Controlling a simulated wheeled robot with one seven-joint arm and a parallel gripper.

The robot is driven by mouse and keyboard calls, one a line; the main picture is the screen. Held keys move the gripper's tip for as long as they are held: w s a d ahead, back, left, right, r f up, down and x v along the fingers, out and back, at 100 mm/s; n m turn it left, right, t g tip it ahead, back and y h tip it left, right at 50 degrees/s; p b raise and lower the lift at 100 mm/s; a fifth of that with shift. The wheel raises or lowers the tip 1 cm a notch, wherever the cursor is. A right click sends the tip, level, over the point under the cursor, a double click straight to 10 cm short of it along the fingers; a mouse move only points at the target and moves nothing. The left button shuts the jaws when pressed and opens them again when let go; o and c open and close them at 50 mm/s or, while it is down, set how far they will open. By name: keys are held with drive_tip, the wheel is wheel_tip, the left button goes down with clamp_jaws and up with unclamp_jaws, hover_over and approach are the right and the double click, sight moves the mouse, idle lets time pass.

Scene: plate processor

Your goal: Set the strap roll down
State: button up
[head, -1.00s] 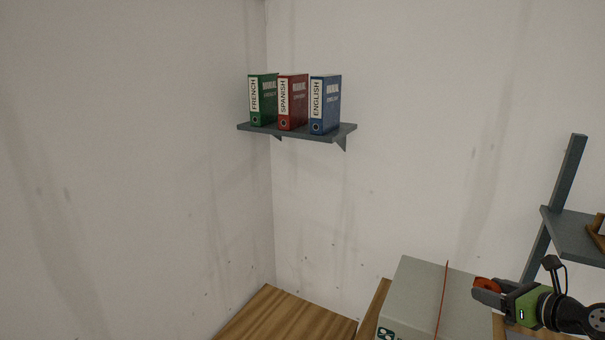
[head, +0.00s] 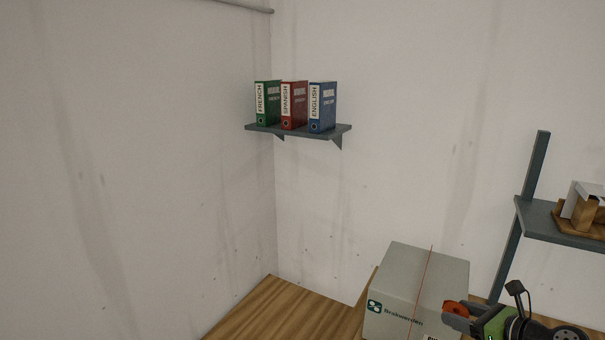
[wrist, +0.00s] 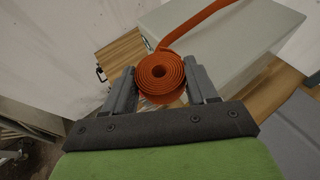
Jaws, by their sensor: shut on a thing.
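The strap roll (wrist: 160,76) is an orange coil with a loose end running up and away over the grey box in the wrist view. My gripper (wrist: 160,85) is shut on the roll, with one grey finger on each side of it. In the head view the roll (head: 455,308) shows as a small orange shape at the tip of my gripper (head: 452,314), beside the right side of the box. The grey box (head: 415,285) has a green logo and a thin orange strap line across its top. Whether the roll touches the box or table is unclear.
A wooden table (head: 265,305) lies left of the box, with its left part clear. A wall shelf (head: 300,131) holds green, red and blue binders. A grey rack (head: 562,226) with wooden items stands at the right.

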drive_tip(key=s+a+f+n+g+y, duration=0.2)
drive_tip(key=a+f, duration=0.3)
drive_tip(key=a, duration=0.7)
drive_tip(key=s+a+f+n+g+y, duration=0.2)
drive_tip(key=a+f, duration=0.4)
drive_tip(key=a, duration=0.6)
drive_tip(key=shift+s+a+f+n+y, duration=0.2)
drive_tip(key=shift+s+n+y, duration=0.55)
drive_tip(key=shift+n, duration=0.25)
